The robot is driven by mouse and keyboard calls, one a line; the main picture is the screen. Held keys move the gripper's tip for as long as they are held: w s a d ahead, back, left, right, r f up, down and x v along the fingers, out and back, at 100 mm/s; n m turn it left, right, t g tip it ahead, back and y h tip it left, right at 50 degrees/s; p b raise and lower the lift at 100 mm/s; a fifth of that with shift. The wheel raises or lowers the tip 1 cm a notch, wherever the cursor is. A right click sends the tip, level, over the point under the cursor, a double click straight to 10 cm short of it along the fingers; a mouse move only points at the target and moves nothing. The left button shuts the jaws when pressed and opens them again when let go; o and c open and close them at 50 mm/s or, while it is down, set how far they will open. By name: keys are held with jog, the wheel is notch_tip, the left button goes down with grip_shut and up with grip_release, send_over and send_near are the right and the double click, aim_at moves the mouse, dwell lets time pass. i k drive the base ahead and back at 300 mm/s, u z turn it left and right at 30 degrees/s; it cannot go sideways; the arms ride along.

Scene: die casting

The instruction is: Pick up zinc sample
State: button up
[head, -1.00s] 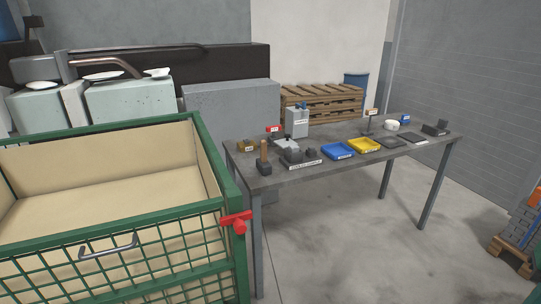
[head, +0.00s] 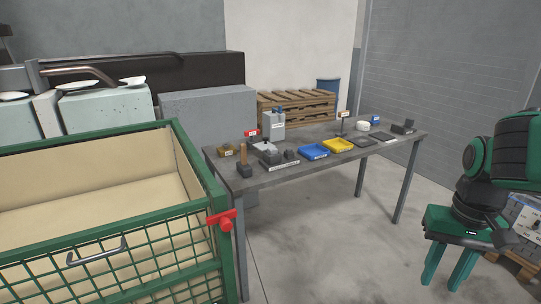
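The grey work table (head: 330,162) stands ahead of me with small labelled items on it. Small dark grey blocks (head: 272,155) lie near its left front, behind a white label strip (head: 283,164). The labels are too small to read, so I cannot tell which piece is the zinc sample. My gripper (head: 448,274) hangs at the lower right, pointing down, its two green fingers apart with nothing visible between them. It is right of the table, well away from the items.
A wooden-handled tool (head: 243,159) stands at the left end. A green mesh crate (head: 214,202) with a red latch (head: 224,221) blocks the left front.

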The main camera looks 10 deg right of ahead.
aim_at(272, 151)
jog(key=u, duration=0.05)
jog(key=i, duration=1)
jog(key=z, duration=0.05)
